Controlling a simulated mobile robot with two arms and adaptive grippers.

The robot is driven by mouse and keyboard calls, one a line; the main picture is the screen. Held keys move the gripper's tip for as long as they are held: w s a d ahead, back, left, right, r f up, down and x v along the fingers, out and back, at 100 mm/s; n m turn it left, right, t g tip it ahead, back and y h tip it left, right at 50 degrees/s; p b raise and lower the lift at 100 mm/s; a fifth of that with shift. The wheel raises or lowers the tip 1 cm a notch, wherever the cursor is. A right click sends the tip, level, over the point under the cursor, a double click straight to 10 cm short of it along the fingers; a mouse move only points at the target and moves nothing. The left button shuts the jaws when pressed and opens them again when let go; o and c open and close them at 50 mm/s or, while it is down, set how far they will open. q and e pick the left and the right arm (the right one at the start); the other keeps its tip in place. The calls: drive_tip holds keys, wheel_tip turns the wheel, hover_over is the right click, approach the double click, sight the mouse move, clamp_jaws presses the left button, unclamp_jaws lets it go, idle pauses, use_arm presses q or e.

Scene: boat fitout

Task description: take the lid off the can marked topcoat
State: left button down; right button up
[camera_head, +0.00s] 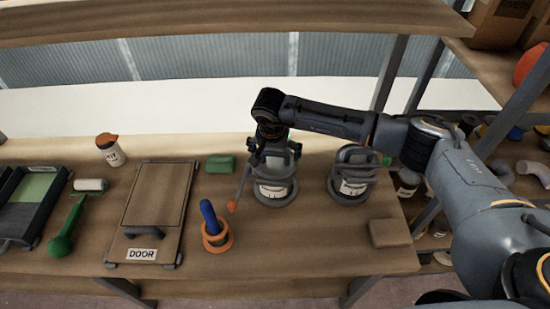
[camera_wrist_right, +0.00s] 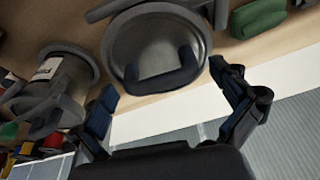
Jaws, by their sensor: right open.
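Two grey cans with white labels stand on the bench in the head view: one under my right gripper (camera_head: 273,152), the can (camera_head: 275,192), and one to its right, the other can (camera_head: 350,187). The labels are too small to read, so I cannot tell which is marked topcoat. In the right wrist view my right gripper (camera_wrist_right: 172,98) is open, its fingers apart near a round grey lid (camera_wrist_right: 128,45) with a dark raised handle (camera_wrist_right: 165,78). The fingers do not grip the handle. The other can (camera_wrist_right: 62,75) shows at the left. My left gripper is out of view.
A small brown block (camera_head: 390,233) is at the front right. A shelf (camera_head: 230,22) crosses above the bench.

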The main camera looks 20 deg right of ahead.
drive_tip(key=shift+s, duration=0.1)
drive_tip(key=c, duration=1)
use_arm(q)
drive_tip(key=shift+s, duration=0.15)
use_arm(e)
drive_tip(key=shift+c, duration=0.4)
